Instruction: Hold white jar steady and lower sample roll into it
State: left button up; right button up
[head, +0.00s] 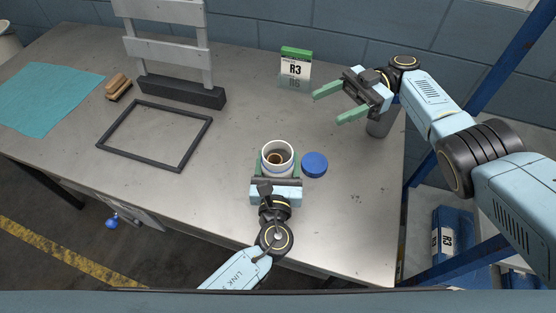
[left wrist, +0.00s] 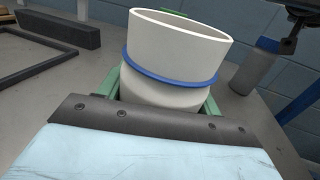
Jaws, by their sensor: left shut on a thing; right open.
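The white jar (head: 278,171) stands upright and uncapped near the front of the metal table. It has a blue ring around it, clear in the left wrist view (left wrist: 175,65). My left gripper (head: 278,177) is shut on the jar, with a green finger on either side. A tan, round-ended thing with a dark centre, apparently the sample roll (head: 277,159), shows inside the jar mouth; its depth is unclear. My right gripper (head: 328,107) is open and empty, up and right of the jar.
A blue lid (head: 314,165) lies right of the jar. A grey cylinder (head: 379,126) stands behind my right gripper. An R3 card (head: 295,69) stands at the back. A black frame (head: 182,152), wooden blocks (head: 118,88) and teal cloth (head: 48,97) lie left.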

pick_arm(q)
jog(key=o, duration=1.1)
jog(key=s, duration=1.2)
jog(key=shift+a, duration=0.3)
jog(key=shift+s, duration=0.1)
